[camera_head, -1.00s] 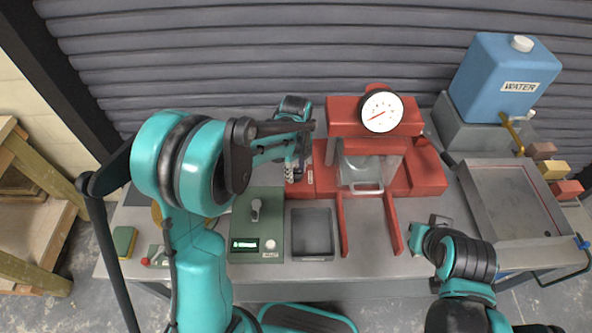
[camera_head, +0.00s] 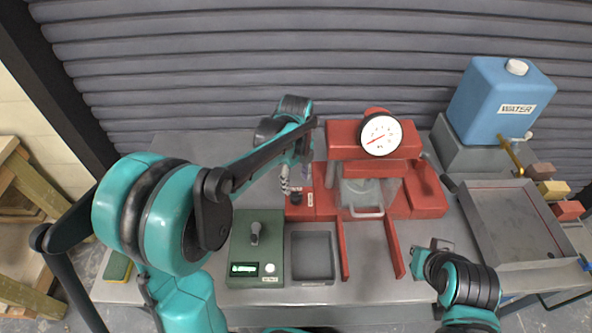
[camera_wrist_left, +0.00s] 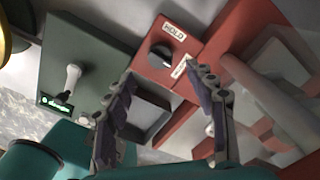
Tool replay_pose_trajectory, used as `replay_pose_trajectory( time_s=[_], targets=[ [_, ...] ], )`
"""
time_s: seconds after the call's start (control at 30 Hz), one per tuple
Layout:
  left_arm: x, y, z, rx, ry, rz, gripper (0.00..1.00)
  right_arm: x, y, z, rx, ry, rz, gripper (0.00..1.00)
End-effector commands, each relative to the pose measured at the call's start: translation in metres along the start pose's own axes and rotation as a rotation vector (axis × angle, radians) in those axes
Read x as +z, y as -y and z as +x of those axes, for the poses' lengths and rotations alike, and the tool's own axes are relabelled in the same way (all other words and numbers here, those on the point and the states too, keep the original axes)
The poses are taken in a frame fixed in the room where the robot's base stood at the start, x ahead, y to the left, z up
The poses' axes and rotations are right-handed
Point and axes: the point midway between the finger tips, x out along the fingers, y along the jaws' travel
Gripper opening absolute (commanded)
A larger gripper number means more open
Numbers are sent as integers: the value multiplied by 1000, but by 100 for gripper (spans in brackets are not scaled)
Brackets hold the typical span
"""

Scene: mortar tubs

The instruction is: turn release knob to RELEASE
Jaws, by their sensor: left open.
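The release knob (camera_head: 296,198) is a small black knob on the left part of the red press base (camera_head: 322,207). In the left wrist view the knob (camera_wrist_left: 160,55) sits between a HOLD label (camera_wrist_left: 174,31) and a second label (camera_wrist_left: 180,67) too blurred to read. I cannot tell which label it points to. My left gripper (camera_head: 293,178) is open and empty, just behind and above the knob in the head view. In the left wrist view its two fingers (camera_wrist_left: 168,85) stand apart, with the knob beyond their tips. My right gripper (camera_head: 440,246) is small and partly hidden by its arm.
A green control box (camera_head: 240,222) with a grey lever and lit display stands left of a grey tray (camera_head: 312,256). The red press carries a round gauge (camera_head: 381,135) and a clear guard. A blue water container (camera_head: 500,98) and a large metal tray (camera_head: 510,220) are at the right.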

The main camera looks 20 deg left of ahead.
Motion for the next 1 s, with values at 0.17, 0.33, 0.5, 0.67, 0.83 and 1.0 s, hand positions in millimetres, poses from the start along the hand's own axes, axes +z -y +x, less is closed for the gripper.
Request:
replay_pose_trajectory(
  time_s=[0.17,0.33,0.5,0.67,0.83,1.0],
  targets=[
    [0,0,-33,0,0,0,56,0,0,0,0,0,0,0],
    [0,0,-47,0,0,0,56,0,0,0,0,0,0,0],
    [0,0,-50,0,0,0,56,0,0,0,0,0,0,0],
    [0,0,-49,0,0,0,56,0,0,0,0,0,0,0],
    [0,0,-49,0,0,0,56,0,0,0,0,0,0,0],
    [0,0,-49,0,0,0,56,0,0,0,0,0,0,0]
  ],
)
